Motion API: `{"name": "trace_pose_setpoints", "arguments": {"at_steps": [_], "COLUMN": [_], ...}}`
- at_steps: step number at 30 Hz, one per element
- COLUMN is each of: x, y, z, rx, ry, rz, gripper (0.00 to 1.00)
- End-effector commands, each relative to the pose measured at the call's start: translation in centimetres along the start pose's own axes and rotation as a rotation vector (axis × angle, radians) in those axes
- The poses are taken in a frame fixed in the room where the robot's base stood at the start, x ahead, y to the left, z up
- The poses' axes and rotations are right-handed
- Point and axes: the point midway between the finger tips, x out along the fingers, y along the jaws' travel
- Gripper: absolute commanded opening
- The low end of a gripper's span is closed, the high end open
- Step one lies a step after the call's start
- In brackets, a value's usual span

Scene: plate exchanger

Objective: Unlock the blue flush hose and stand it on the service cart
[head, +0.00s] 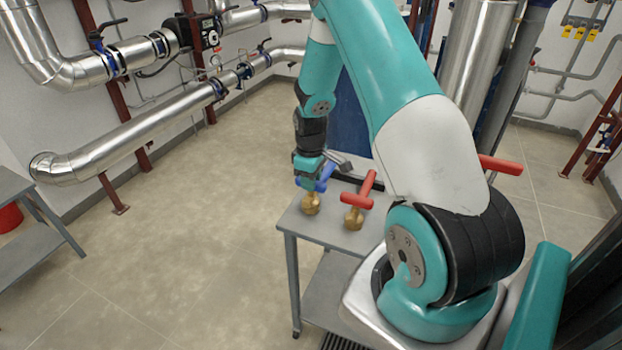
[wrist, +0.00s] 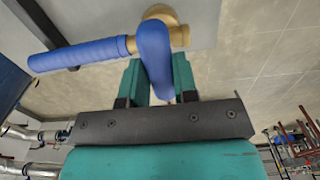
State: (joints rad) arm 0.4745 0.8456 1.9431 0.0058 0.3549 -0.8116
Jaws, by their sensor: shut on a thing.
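The blue flush hose (head: 325,178) has a blue T-shaped grip with a brass end (head: 311,204) pointing down. In the head view it is roughly upright over the near left corner of the grey service cart (head: 325,231). Whether the brass end touches the cart top I cannot tell. My gripper (head: 309,178) is above it, shut on one blue arm of the grip. In the wrist view that blue arm (wrist: 155,60) is between the two teal fingers (wrist: 155,85); the other blue arm (wrist: 75,56) sticks out left. The brass (wrist: 180,36) is partly hidden behind the blue.
A red T-handled hose (head: 358,193) with a brass end stands on the cart, just right of the blue one. A dark tool (head: 357,180) lies behind them. Another red handle (head: 500,165) shows beyond my arm.

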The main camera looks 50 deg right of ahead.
Motion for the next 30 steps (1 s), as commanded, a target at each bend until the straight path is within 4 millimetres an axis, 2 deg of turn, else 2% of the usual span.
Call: {"name": "trace_pose_setpoints", "arguments": {"at_steps": [4,12,13,16,17,26,30], "x": [0.7,0.7,0.7,0.7,0.7,0.6,-0.9], "y": [0.0,0.0,0.0,0.0,0.0,0.0,0.1], "z": [0.0,-0.1,-0.1,-0.1,-0.1,0.0,-0.1], "rx": [0.0,0.0,0.0,0.0,0.0,0.0,0.0], "ry": [0.001,0.002,0.002,0.001,0.001,0.001,0.004], "rz": [0.001,0.002,0.002,0.002,0.001,0.001,0.004], "gripper": [0.0,0.0,0.32,0.55,0.57,0.57,0.57]}}
